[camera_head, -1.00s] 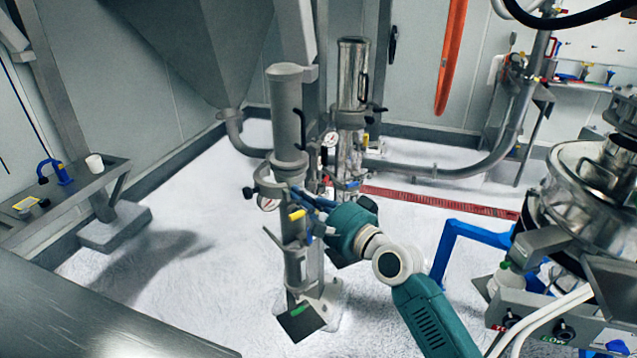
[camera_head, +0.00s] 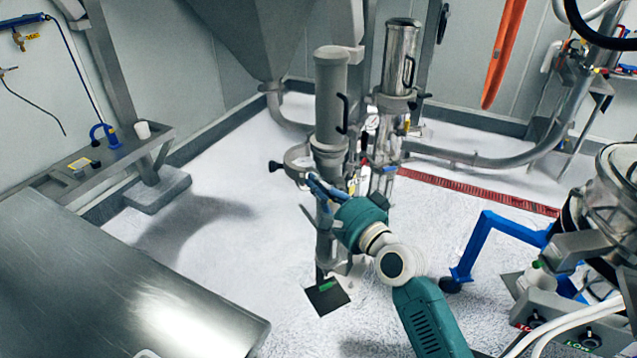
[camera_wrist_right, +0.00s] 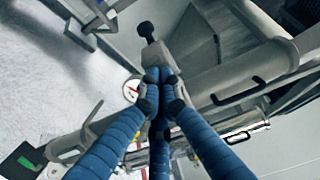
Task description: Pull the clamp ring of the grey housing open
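The grey housing (camera_head: 331,95) is an upright cylinder with a black handle, standing on a post near the middle of the head view. Its grey clamp ring (camera_head: 297,153) sticks out to the left at the housing's lower end, with a gap showing inside its curve and a black knob at its outer end. My right gripper (camera_head: 313,186) has its blue fingers at the ring's near side. In the right wrist view the fingers (camera_wrist_right: 158,88) come together on a grey end block (camera_wrist_right: 153,55) of the ring, below the black knob. The exact contact is partly hidden. My left gripper is out of view.
A shiny metal cylinder (camera_head: 399,60) stands just behind the housing. A steel table (camera_head: 110,270) fills the lower left. A blue frame (camera_head: 480,240) and a sifter machine (camera_head: 610,200) stand at the right. The floor left of the housing is clear.

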